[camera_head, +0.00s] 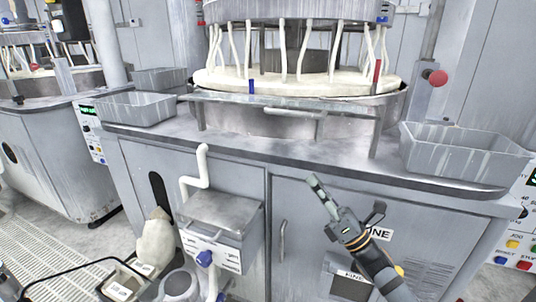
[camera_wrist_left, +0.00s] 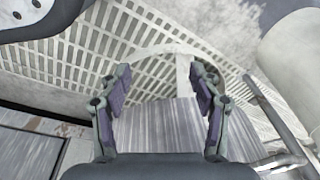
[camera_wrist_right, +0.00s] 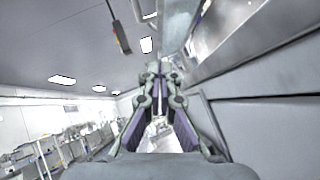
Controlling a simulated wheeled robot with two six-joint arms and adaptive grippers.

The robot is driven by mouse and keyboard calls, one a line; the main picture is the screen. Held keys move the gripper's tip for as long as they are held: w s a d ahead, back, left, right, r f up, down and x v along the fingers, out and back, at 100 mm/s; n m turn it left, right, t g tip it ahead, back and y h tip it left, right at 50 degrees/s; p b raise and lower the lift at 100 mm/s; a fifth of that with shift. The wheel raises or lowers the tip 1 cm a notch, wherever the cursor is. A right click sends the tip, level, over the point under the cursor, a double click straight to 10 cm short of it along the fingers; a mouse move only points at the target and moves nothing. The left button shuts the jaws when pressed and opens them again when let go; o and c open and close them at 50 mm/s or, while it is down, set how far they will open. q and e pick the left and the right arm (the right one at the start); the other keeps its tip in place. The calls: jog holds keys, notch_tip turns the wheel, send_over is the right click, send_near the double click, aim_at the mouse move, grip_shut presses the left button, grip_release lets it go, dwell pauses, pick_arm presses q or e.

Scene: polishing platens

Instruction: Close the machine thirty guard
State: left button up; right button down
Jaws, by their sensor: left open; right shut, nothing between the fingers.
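The guard (camera_head: 245,100) is a thin grey panel with a bar handle (camera_head: 293,112). It lies nearly flat, low across the front of the round polishing platen (camera_head: 230,80), between two short posts. My right gripper (camera_head: 316,182) is shut and empty in front of the cabinet doors, below the handle and apart from it. Its closed fingers also show in the right wrist view (camera_wrist_right: 160,75). My left gripper (camera_wrist_left: 160,85) is open and empty in the left wrist view, over a grey box top and slatted floor. It is not seen in the head view.
Grey trays stand on the worktop at left (camera_head: 135,108) and right (camera_head: 460,152). A grey box (camera_head: 220,215) with a white pipe juts from the cabinet front. A red knob (camera_head: 437,77) is on the right post.

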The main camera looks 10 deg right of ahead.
pick_arm(q)
jog(key=s+a+f+p, duration=0.1)
jog(key=s+f+p, duration=0.2)
jog(key=s+f, duration=0.2)
jog(key=shift+s+a+p, duration=0.2)
jog(key=shift+s+p, duration=0.2)
jog(key=shift+s, duration=0.8)
pick_arm(e)
jog(key=w+a+r+n+y, duration=0.1)
jog(key=w+a+r+n, duration=0.1)
jog(key=r, duration=0.4)
jog(key=w+a+r+n+g+y, duration=0.1)
jog(key=w+a+r+n+y, duration=0.1)
jog(key=r, duration=0.4)
jog(key=shift+w+a+r, duration=0.15)
jog(key=shift+w+a, duration=0.15)
